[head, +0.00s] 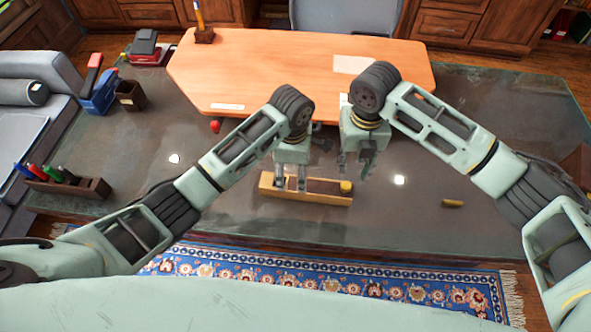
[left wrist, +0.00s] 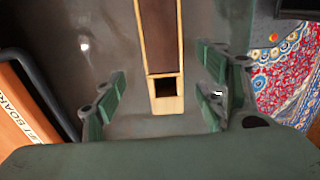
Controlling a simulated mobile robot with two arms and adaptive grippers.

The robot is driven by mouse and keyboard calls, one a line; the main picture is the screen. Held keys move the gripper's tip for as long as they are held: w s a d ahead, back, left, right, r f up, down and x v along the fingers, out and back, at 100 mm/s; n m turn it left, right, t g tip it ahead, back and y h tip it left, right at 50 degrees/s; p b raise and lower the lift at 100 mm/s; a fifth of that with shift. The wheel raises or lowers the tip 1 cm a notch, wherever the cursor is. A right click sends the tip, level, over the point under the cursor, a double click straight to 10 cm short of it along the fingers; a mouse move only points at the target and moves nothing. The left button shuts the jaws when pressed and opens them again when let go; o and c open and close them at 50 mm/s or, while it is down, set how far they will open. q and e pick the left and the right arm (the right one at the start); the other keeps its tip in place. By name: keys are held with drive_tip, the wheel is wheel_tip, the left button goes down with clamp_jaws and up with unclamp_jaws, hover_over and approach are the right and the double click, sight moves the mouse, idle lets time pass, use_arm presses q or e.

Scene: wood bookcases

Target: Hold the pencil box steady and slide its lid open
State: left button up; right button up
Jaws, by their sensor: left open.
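The pencil box (head: 325,199) is a long, narrow light-wood box with a dark brown lid (left wrist: 158,40), lying on the grey glass surface. A yellow knob (head: 346,186) is at its right end in the head view. In the left wrist view a dark square opening (left wrist: 164,87) shows at the box's near end, beyond the lid's edge. My left gripper (head: 291,184) is over the box's left part; its fingers are apart on either side of the box, with gaps visible in the left wrist view (left wrist: 165,98). My right gripper (head: 366,163) hangs above and behind the right end, apart from the knob; its finger gap is unclear.
A patterned blue rug (head: 260,282) is in front. The glass around the box is mostly clear.

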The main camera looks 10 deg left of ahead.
sight(295, 184)
use_arm(q)
drive_tip(key=shift+s+d+f, duration=0.15)
drive_tip(key=shift+s+d, duration=0.05)
drive_tip(key=shift+f, duration=0.4)
wheel_tip(295, 184, down, 7)
drive_tip(key=shift+r, duration=0.15)
